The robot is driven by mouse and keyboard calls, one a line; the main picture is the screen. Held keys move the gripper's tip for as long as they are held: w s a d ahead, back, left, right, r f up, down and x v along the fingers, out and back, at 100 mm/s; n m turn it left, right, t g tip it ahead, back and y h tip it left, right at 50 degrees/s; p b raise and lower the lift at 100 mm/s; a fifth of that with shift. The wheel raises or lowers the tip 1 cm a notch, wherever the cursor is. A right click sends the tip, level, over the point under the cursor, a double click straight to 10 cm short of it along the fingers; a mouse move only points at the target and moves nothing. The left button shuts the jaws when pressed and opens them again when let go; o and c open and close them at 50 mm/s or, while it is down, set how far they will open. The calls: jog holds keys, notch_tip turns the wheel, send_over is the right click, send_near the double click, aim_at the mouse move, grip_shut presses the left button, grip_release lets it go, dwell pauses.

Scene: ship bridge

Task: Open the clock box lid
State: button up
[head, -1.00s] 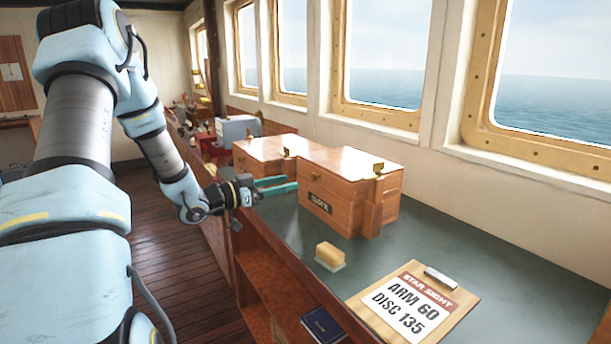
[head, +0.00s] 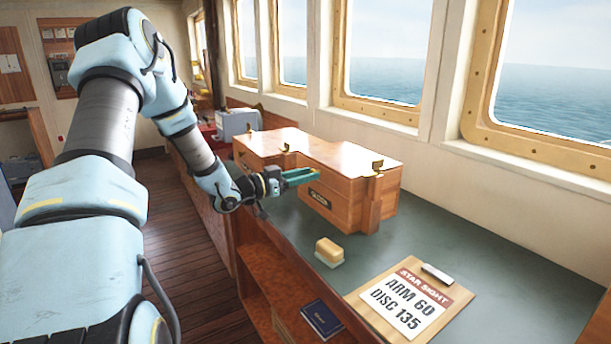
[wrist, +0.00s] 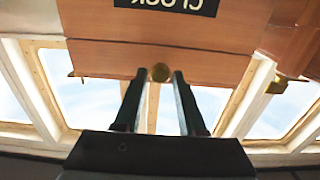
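The clock box (head: 347,188) is a polished wooden box on the green counter, with its lid (head: 345,155) down. Its front carries a dark label (head: 318,198), which reads CLOCK upside down in the wrist view (wrist: 168,4). My gripper (head: 316,176) is at the box front, just above the label. In the head view the gripper hides the knob. Brass fittings (head: 377,166) sit at the lid's edge.
Another wooden box (head: 262,142) adjoins on the left, with a grey device (head: 238,124) beyond. A yellow block (head: 328,250) and a clipboard (head: 408,300) lie on the counter nearer me. A blue book (head: 320,318) is on the shelf below. Windows line the wall behind.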

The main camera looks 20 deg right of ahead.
grip_shut()
dwell(1.0)
